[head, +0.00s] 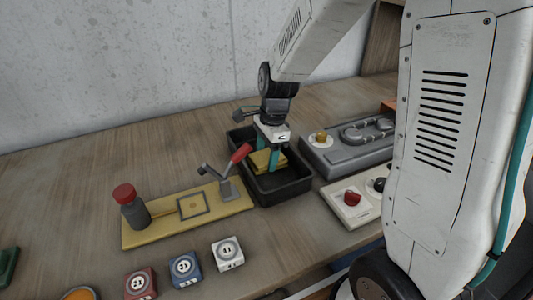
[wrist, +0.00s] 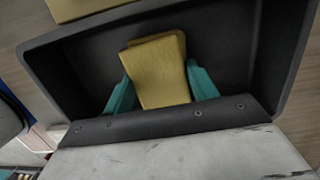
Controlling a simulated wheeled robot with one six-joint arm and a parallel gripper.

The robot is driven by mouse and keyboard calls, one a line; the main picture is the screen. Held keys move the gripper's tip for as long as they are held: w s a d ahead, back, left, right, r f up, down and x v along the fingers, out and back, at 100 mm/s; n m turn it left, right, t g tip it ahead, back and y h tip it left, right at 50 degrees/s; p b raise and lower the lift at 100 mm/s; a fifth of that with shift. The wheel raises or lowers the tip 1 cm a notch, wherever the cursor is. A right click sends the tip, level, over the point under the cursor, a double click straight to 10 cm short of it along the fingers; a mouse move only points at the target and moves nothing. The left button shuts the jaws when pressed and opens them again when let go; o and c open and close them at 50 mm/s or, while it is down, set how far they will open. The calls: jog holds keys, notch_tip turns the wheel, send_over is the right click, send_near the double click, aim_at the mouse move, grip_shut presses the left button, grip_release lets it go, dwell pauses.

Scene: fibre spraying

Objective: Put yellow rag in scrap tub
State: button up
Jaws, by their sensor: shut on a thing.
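The yellow rag (head: 264,161) is a folded yellow cloth. It is between the teal fingers of my gripper (head: 270,161), which is shut on it. The gripper points down inside the black scrap tub (head: 290,189). In the wrist view the rag (wrist: 160,72) sits between the two teal fingertips (wrist: 160,90), with the dark tub floor around it and the tub rim (wrist: 38,62) on the sides. I cannot tell whether the rag touches the tub floor.
A yellow board (head: 150,236) with a red-topped cylinder (head: 133,207) and a red-handled lever (head: 238,155) stands left of the tub. A grey fixture (head: 345,150) and a panel with a red knob (head: 352,198) are to the right. Small dial blocks (head: 185,269) sit in front.

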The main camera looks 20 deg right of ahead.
jog(key=shift+f, duration=0.15)
jog(key=o, duration=0.9)
jog(key=shift+o, duration=0.2)
notch_tip(320, 180, up, 12)
jog(key=d+f, duration=0.1)
jog(key=d, duration=0.1)
jog(key=s+r+n+h, duration=0.1)
jog(key=s+r+n, duration=0.2)
jog(key=s+n, duration=0.5)
jog(key=s+d+r+n+t, duration=0.1)
jog(key=s+r+n, duration=0.2)
jog(key=s+n, duration=0.6)
jog(key=s, duration=0.7)
jog(key=shift+r+n+h, duration=0.15)
jog(key=shift+n+h, duration=0.15)
jog(key=shift+h, duration=0.1)
